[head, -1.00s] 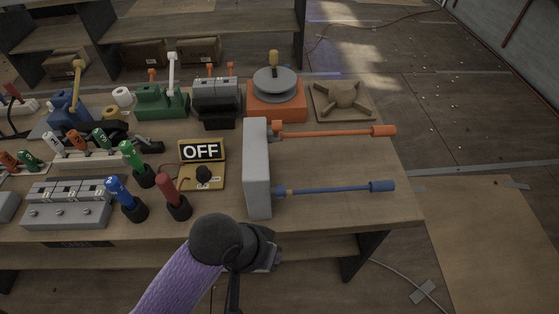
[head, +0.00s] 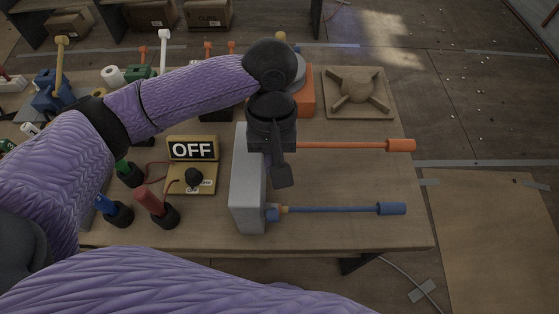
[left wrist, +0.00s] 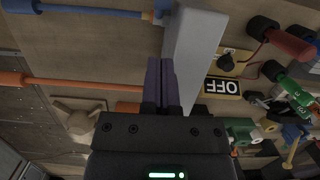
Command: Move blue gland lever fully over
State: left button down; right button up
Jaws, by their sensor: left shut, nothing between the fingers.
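The blue gland lever (head: 335,209) sticks out to the right from the grey upright block (head: 245,190), nearly level, with a thick blue grip at its end. It also shows at the top left of the left wrist view (left wrist: 90,10). My left gripper (head: 282,180) is shut and empty, fingers pointing down by the block's right side, between the blue lever and the orange lever (head: 345,146). In the left wrist view the closed fingers (left wrist: 160,85) overlap the block's edge; I cannot tell whether they touch it. My right gripper is not in view.
The orange lever runs parallel behind the blue one; its base is hidden by my gripper. An OFF sign panel (head: 192,149) with a black knob stands left of the block. A cross-shaped valve plate (head: 358,92) lies behind.

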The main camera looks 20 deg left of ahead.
aim_at(273, 213)
pick_arm(q)
jog(key=f, duration=0.2)
jog(key=s+f+b, duration=0.1)
jog(key=f, duration=0.2)
jog(key=s+f+b, duration=0.1)
jog(key=f, duration=0.2)
jog(key=shift+d, duration=0.2)
jog(key=shift+s+f+b, duration=0.1)
jog(key=shift+f+b, duration=0.25)
jog(key=shift+f, duration=0.15)
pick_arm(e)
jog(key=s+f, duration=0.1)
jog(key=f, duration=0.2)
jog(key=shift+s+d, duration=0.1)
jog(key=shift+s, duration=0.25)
